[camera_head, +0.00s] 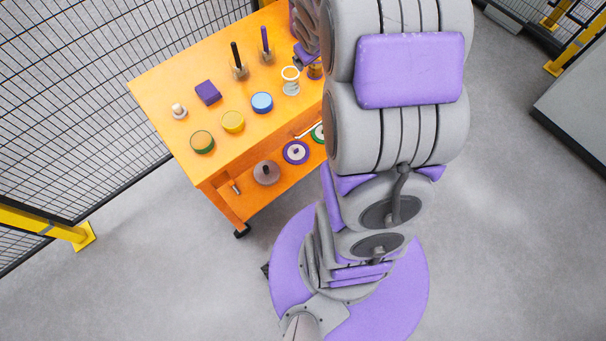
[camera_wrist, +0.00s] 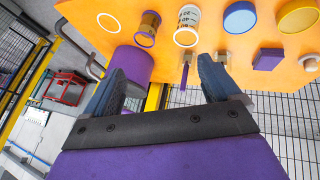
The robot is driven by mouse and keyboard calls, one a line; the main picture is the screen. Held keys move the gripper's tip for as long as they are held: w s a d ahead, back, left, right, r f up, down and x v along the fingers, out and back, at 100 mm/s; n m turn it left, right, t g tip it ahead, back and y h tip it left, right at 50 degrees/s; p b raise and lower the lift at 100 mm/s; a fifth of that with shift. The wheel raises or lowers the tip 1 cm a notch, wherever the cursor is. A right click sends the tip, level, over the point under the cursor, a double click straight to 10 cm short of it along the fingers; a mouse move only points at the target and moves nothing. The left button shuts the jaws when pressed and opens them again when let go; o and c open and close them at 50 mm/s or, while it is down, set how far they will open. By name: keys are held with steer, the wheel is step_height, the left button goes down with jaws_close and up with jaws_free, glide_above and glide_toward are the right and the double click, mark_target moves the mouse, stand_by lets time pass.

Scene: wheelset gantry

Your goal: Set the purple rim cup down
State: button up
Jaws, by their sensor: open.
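The purple rim cup appears to be the amber cup (camera_wrist: 149,26) at the top of the wrist view, standing on the orange table. In the head view the amber cup (camera_head: 315,71) is partly hidden by my arm. My gripper (camera_wrist: 160,85) is open, with its two dark fingers wide apart and nothing held between them. The cup is beyond the fingertips and apart from them.
A purple cylinder (camera_wrist: 134,62) is close by the left finger. Upright handled tools (camera_head: 239,62), a blue disc (camera_head: 262,102) and a yellow disc (camera_head: 233,121) occupy the table (camera_head: 155,85). Mesh fencing (camera_head: 75,110) is behind.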

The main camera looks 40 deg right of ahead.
steer(key=s+a+r+g+y, duration=0.1)
steer(key=s+a+r+g, duration=0.2)
steer(key=s+a, duration=0.9)
steer(key=s+a+r+g+y, duration=0.2)
steer(key=s+a+r+g, duration=0.2)
steer(key=s+a, duration=0.8)
steer(key=s+r, duration=0.2)
steer(key=s, duration=0.4)
steer(key=shift+s+a, duration=0.3)
steer(key=shift+a, duration=0.1)
